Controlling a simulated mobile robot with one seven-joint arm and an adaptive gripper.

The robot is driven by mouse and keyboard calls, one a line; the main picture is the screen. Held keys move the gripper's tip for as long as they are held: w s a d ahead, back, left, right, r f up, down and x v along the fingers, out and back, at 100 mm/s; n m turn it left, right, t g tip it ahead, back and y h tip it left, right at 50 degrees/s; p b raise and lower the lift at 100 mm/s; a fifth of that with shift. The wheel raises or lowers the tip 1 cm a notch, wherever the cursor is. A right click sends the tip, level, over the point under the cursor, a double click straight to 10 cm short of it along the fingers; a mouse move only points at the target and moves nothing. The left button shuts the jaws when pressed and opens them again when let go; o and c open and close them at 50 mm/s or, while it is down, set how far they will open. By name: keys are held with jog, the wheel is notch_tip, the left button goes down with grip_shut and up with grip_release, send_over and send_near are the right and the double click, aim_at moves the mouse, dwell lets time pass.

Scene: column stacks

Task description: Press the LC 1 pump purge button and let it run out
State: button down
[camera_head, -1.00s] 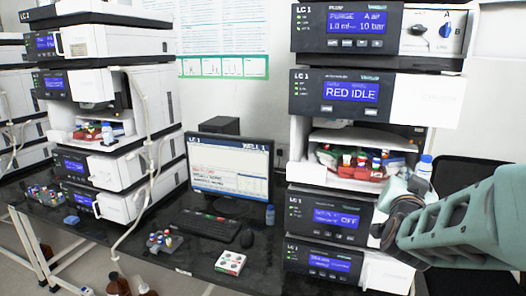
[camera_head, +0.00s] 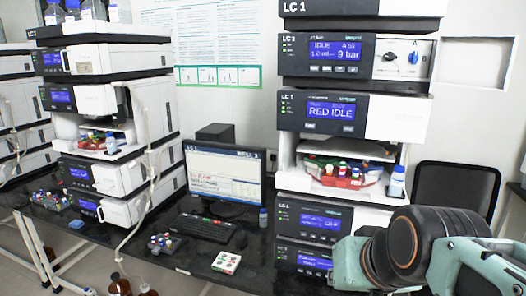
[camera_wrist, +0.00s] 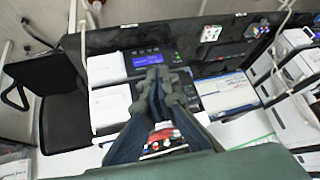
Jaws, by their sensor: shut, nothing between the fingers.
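The LC 1 pump module (camera_head: 285,70) is in the right-hand stack in the head view. A row of small buttons (camera_head: 330,69) lies under the display; the purge button's label is too small to read. A blue knob (camera_head: 413,59) and a black knob are on the module's right. In the wrist view my gripper (camera_wrist: 158,72) is shut and empty, its fingertips overlapping a lower module with a lit display. In the head view my arm is at lower right, below the pump; the fingertips do not show clearly.
Below the pump are a RED IDLE module (camera_head: 352,119) and an open bay with a red vial tray (camera_head: 342,181). A monitor (camera_head: 225,175), keyboard (camera_head: 202,227) and another stack are to the left. A black chair (camera_head: 455,190) is behind my arm.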

jog(key=s+g+h, duration=0.1)
jog(key=s+g, duration=0.1)
jog(key=s, duration=0.5)
jog(key=shift+s+d+f+n+p, duration=0.15)
jog(key=shift+d+f+n+p, duration=0.15)
jog(key=shift+f+n, duration=0.1)
dwell(1.1)
